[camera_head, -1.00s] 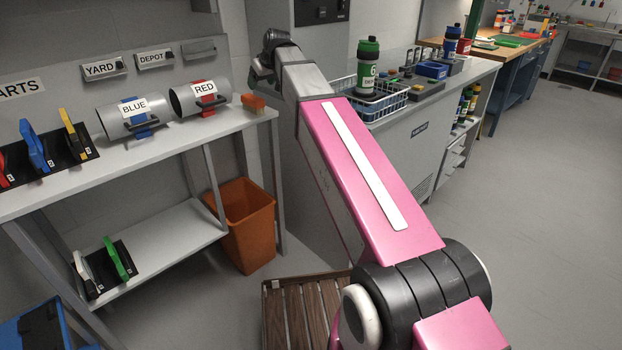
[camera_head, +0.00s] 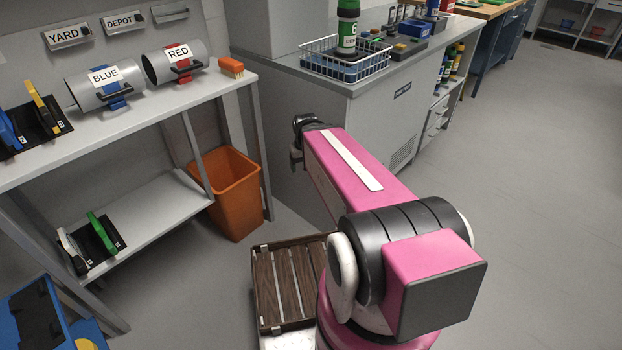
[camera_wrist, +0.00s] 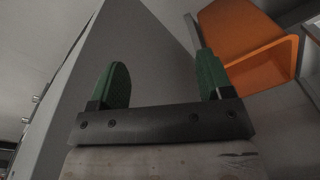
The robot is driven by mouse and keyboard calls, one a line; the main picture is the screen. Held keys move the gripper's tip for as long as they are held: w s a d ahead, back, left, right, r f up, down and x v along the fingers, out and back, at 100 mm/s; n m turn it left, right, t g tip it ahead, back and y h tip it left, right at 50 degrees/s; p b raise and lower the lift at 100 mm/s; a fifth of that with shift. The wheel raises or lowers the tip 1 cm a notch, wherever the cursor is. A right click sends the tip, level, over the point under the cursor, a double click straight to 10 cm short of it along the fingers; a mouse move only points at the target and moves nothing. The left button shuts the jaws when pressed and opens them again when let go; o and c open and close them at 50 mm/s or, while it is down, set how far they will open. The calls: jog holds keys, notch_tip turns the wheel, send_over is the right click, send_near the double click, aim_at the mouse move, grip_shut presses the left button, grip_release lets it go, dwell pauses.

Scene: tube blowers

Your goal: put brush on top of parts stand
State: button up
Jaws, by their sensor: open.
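An orange brush (camera_head: 231,67) with pale bristles lies at the right end of the upper shelf, right of the tube labelled RED. My gripper (camera_wrist: 160,85) is open and empty in the wrist view, its two green fingers apart. It is away from the brush, above the floor side near the grey cabinet, with the orange bin to its right in the wrist view. Two small dark stands hold coloured parts: one on the upper shelf (camera_head: 48,127) and one on the lower shelf (camera_head: 103,250). I cannot tell which is the parts stand.
The tubes labelled BLUE (camera_head: 105,83) and RED (camera_head: 176,62) lie on the upper shelf (camera_head: 150,108). An orange bin (camera_head: 232,195) stands under its right end. A wire basket (camera_head: 345,62) with a bottle stands on the grey counter (camera_head: 380,82). Open floor lies at right.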

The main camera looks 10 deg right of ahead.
jog(key=shift+m+g, duration=0.3)
jog(key=shift+g, duration=0.1)
jog(key=s+f, duration=0.1)
jog(key=s+d+f, duration=0.1)
jog(key=s, duration=0.1)
jog(key=s+f, duration=0.1)
jog(key=shift+s+d, duration=0.15)
jog(key=shift+d, duration=0.15)
